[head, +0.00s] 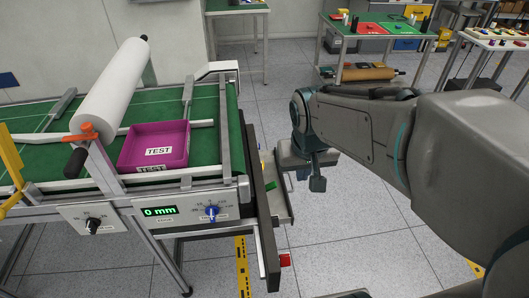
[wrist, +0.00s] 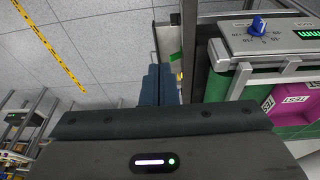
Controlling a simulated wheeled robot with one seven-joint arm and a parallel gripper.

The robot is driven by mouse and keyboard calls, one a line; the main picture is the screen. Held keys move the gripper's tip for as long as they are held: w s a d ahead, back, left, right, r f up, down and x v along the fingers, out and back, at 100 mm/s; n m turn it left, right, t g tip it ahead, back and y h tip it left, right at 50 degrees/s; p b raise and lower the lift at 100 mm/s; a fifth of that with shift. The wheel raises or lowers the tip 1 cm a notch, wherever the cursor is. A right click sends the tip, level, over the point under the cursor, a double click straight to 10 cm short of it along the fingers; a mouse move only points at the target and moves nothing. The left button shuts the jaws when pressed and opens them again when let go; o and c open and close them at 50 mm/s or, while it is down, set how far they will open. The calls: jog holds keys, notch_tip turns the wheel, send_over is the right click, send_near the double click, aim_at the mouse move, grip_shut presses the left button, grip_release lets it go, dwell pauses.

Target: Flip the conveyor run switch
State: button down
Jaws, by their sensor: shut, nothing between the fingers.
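The conveyor has a green belt (head: 50,150) in a metal profile frame. Its front panel carries a blue knob (head: 212,212) beside a green "0 mm" display (head: 160,211). The blue knob also shows in the wrist view (wrist: 258,28). A second panel at left has a black knob (head: 92,225). A small red part (head: 285,260) sits low at the dark end board (head: 262,215). I cannot tell which of these is the run switch. My gripper (head: 318,184) is shut and empty, pointing down, to the right of the conveyor end. Its fingers show in the wrist view (wrist: 160,84).
A magenta TEST tray (head: 158,146) lies on the belt, with a white roll (head: 112,88) beside it. A grey drawer or shelf (head: 282,200) sticks out beyond the end board near my gripper. Open floor (head: 340,235) lies right of the conveyor; a green table (head: 375,45) stands behind.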

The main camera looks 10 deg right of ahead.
jog(key=w+a+f+b, duration=0.2)
jog(key=w+f+b, duration=0.2)
jog(key=w+f, duration=0.6)
jog(key=h+b, duration=0.1)
jog(key=b, duration=0.3)
send_over(273, 183)
jog(key=s+a, duration=0.4)
notch_tip(273, 183, down, 8)
jog(key=shift+a+f, duration=0.15)
jog(key=shift+f, duration=0.1)
jog(key=x, duration=0.4)
jog(key=d+x, duration=0.1)
jog(key=x, duration=0.7)
jog(key=shift+s+d+f+b, duration=0.1)
jog(key=shift+s+d+b, duration=0.05)
jog(key=shift+b, duration=0.25)
jog(key=shift+d+f, duration=0.35)
jog(key=shift+f, duration=0.25)
